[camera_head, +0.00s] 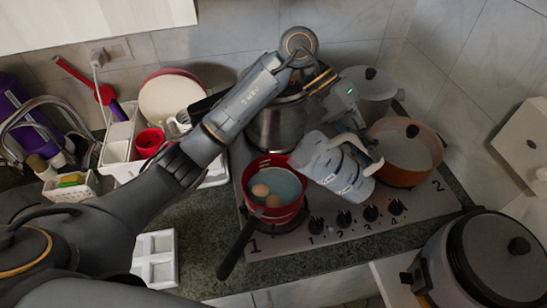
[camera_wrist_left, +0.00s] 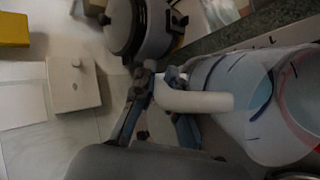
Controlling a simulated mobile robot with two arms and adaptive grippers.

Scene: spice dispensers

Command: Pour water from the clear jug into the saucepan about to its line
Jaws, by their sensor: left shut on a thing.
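The red saucepan (camera_head: 301,211) stands on the front left of the hob. It holds pale bluish water and two brown eggs (camera_head: 261,190); its dark handle points to the front left. The clear jug (camera_head: 338,168), with blue marks, is tilted above the hob, its mouth end toward the saucepan's right side. My left gripper (camera_head: 362,140) is shut on the jug's white handle. In the left wrist view the jug (camera_wrist_left: 235,85) lies sideways, with my left gripper (camera_wrist_left: 160,105) around its handle. I cannot tell whether water is flowing. My right gripper is not in view.
A steel pot (camera_head: 275,130) stands behind the saucepan, partly hidden by my arm. A brown lidded pot (camera_head: 405,155) is right of the jug, a grey pot (camera_head: 370,85) behind. A rice cooker (camera_head: 490,255) is at the front right. A dish rack (camera_head: 115,150) is at left.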

